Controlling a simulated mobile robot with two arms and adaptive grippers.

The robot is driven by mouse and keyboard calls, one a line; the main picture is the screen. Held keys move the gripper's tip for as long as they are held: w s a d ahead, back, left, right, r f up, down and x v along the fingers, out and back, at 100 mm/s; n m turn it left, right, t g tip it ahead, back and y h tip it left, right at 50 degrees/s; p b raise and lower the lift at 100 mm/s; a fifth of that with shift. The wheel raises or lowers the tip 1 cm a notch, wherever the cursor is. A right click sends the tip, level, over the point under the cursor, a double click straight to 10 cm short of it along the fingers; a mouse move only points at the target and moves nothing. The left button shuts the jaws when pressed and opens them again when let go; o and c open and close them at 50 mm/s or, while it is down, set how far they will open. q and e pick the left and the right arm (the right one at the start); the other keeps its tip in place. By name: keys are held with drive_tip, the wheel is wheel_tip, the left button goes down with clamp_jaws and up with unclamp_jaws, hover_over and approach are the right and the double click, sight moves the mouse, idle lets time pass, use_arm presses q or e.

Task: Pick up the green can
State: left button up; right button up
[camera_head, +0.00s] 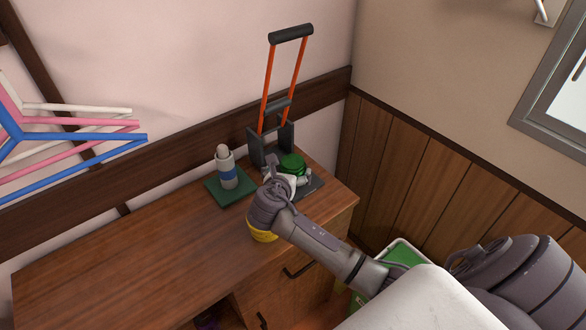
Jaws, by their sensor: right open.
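The green can (293,161) stands near the back right corner of the wooden counter, beside the foot of an orange-railed stand. Its top shows; its lower part is hidden behind my right gripper. My right gripper (287,172) is open, with its fingers close to the near side of the can. I cannot tell whether they touch it. My left gripper is not in view.
The orange-railed stand (270,90) rises behind the can. A yellow container (261,234) is partly hidden under my right wrist. The counter (120,270) is clear at front left.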

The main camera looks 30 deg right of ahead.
sight(292, 163)
drive_tip(key=shift+w+d, duration=0.65)
drive_tip(key=shift+d, duration=0.1)
drive_tip(key=x, duration=0.2)
drive_tip(key=shift+w+d+f, duration=0.15)
drive_tip(key=shift+w+d, duration=0.05)
drive_tip(key=shift+d, duration=0.05)
drive_tip(key=shift+w+d+f, duration=0.1)
drive_tip(key=shift+w+d, duration=0.1)
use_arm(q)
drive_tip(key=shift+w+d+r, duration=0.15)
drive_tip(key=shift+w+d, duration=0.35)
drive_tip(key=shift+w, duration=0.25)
use_arm(e)
drive_tip(key=c, duration=0.9)
